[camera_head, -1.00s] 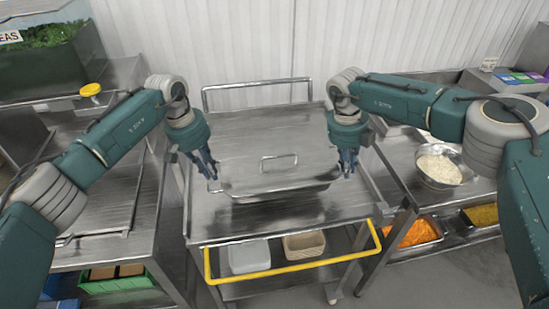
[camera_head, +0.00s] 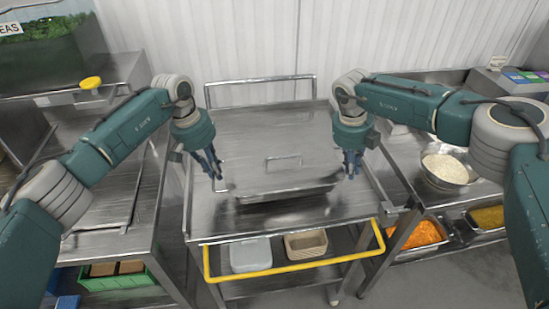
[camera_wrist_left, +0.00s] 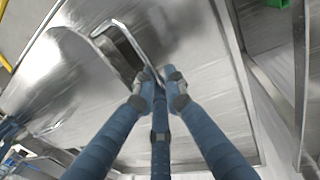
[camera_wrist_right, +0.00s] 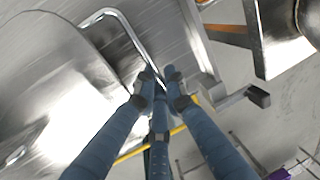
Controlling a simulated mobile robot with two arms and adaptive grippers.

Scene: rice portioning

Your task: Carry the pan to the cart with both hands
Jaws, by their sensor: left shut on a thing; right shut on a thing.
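The pan (camera_head: 290,188) is a shallow steel pan with a lid and a wire lid handle (camera_head: 284,158). It is level over the top of the steel cart (camera_head: 240,226), with a dark shadow along its front edge. I cannot tell whether it touches the top. My left gripper (camera_head: 217,173) is shut on the pan's left wire handle, seen in the left wrist view (camera_wrist_left: 128,38). My right gripper (camera_head: 351,172) is shut on the right wire handle, seen in the right wrist view (camera_wrist_right: 128,30).
The cart has a yellow front bar (camera_head: 290,268) and a back rail (camera_head: 260,80). Bins (camera_head: 250,254) sit on its lower shelf. A steel counter (camera_head: 110,215) stands left. A bowl of rice (camera_head: 445,168) stands on the right counter. The cart top in front of the pan is clear.

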